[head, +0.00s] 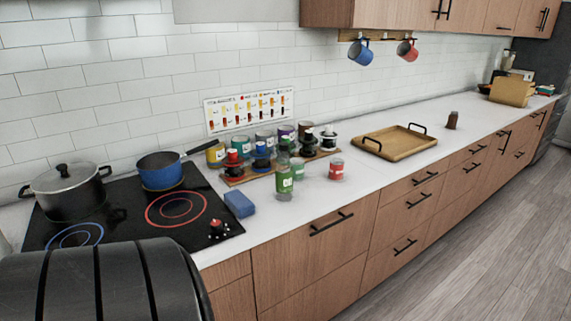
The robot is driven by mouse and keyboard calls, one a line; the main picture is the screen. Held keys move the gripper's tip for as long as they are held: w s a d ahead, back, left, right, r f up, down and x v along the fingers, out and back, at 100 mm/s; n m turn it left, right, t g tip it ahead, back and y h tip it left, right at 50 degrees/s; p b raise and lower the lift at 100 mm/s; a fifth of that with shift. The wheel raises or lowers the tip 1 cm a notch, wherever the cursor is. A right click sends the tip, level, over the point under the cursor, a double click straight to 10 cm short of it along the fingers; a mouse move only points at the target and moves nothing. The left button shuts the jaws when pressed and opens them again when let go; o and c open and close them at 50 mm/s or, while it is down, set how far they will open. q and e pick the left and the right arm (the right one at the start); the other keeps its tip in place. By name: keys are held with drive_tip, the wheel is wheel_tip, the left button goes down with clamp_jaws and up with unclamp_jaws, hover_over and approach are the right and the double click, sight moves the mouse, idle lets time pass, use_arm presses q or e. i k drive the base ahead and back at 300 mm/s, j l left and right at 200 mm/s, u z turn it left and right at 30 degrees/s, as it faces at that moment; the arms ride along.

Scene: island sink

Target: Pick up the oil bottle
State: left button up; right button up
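I cannot tell for sure which thing is the oil bottle. A small dark brown bottle (452,119) stands alone on the counter, right of the wooden tray. A group of jars and dark-based bottles stands on a wooden board by the wall, among them one with a red label (232,161) and one with a blue label (261,155). Neither of my grippers is in view.
A wooden tray (374,148) with black handles sits mid-counter. A lidded pot (66,195) and a blue pan (160,172) stand on the black cooktop (130,225). A blue sponge-like block (239,205) lies beside it. The counter around the brown bottle is clear.

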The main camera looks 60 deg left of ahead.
sight(284, 166)
drive_tip(key=k+u, duration=0.25)
drive_tip(key=u, duration=0.25)
drive_tip(key=k+j+u, duration=0.2)
drive_tip(key=u, duration=0.3)
drive_tip(key=k+j+u, duration=0.2)
drive_tip(key=u, duration=0.3)
